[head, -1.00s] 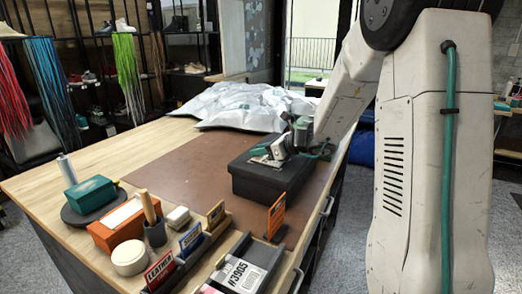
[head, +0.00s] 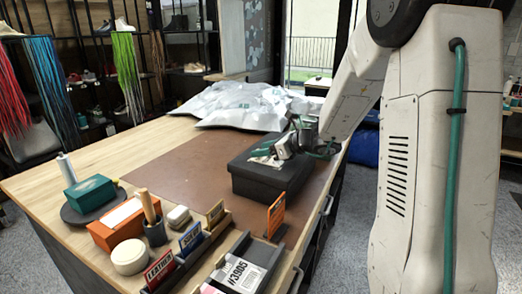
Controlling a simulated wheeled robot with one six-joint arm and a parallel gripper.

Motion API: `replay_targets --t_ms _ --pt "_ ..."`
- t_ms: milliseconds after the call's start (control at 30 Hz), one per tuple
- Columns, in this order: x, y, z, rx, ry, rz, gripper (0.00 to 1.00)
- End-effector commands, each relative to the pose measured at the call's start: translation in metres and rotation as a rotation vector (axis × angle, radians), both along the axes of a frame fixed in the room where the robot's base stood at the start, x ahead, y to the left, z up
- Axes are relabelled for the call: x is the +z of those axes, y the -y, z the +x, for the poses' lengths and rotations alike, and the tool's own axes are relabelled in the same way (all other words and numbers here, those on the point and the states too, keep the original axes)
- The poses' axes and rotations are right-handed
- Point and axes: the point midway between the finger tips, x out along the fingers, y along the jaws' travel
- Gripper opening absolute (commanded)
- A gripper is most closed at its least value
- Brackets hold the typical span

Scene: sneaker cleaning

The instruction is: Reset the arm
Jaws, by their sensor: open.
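My gripper (head: 280,150) is at the end of my white arm, at the top of the black box (head: 262,182) on the brown mat. It is small in the head view, and I cannot tell whether it touches the lid. Its jaws are open, with nothing seen between them. A pale and teal patch (head: 262,157) shows on the box top beside the gripper. The far right part of the box top is hidden behind the gripper and wrist.
Grey-white plastic bags (head: 240,106) lie behind the box. A teal box (head: 90,193), an orange box (head: 118,224), label cards such as the orange one (head: 276,216) and a dark tray (head: 222,286) stand at the front. The brown mat (head: 180,170) left of the box is bare.

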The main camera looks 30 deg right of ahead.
Motion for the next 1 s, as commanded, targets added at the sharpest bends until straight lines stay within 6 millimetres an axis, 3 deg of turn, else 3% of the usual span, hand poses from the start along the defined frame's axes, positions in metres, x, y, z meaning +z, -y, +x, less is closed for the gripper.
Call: replay_targets --t_ms 300,633,733,833,1000 --pt "0.021 0.026 -0.04 -0.003 0.001 0.0 0.52" --pt "0.026 0.026 -0.05 0.017 0.004 -0.012 0.52" --pt "0.034 0.001 -0.06 0.111 0.023 -0.086 0.52" --pt "0.048 -0.045 -0.087 0.315 0.065 -0.243 0.52" --pt "0.061 -0.124 -0.166 0.79 0.182 -0.604 0.52"
